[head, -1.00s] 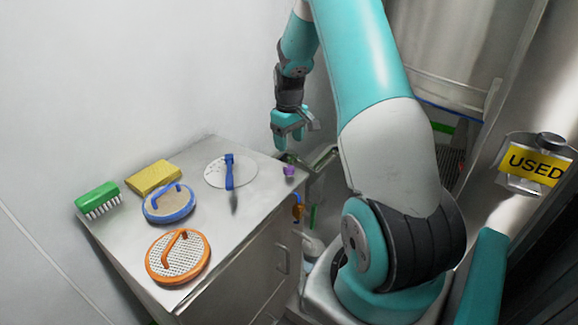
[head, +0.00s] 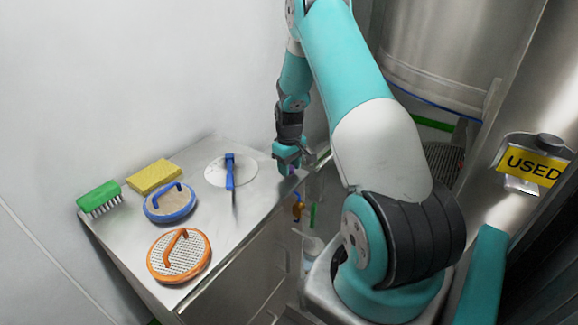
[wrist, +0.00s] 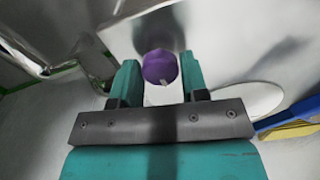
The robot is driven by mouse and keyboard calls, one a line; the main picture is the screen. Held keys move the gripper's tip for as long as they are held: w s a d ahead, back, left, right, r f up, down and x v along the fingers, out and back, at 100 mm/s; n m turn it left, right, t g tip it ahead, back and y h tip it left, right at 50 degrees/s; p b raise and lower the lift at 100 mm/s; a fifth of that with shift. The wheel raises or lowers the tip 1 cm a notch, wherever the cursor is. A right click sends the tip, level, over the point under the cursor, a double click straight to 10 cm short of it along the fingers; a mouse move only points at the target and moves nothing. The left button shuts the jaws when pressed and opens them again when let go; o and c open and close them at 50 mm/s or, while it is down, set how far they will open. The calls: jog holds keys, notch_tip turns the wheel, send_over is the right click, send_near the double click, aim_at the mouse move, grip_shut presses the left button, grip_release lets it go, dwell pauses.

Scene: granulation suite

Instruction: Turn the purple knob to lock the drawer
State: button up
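The purple knob (wrist: 160,67) shows in the wrist view between my gripper's two teal fingertips, with a small light mark on its lower edge. My gripper (wrist: 161,76) is open, with one finger on each side of the knob. The gaps are narrow, and I cannot tell whether either finger touches it. In the head view my gripper (head: 289,164) points down at the far right corner of the steel cabinet (head: 215,262), and it mostly hides the knob. The cabinet front is seen at a steep angle, so the drawer's state is unclear.
An orange item (head: 298,207) hangs by the cabinet's right side.

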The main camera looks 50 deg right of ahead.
jog(key=c, duration=0.4)
jog(key=shift+m, duration=0.3)
jog(key=m, duration=0.3)
jog(key=shift+m, duration=0.3)
jog(key=m, duration=0.3)
jog(key=shift+m, duration=0.4)
jog(key=m, duration=0.5)
jog(key=shift+w, duration=0.1)
jog(key=shift+m, duration=2.4)
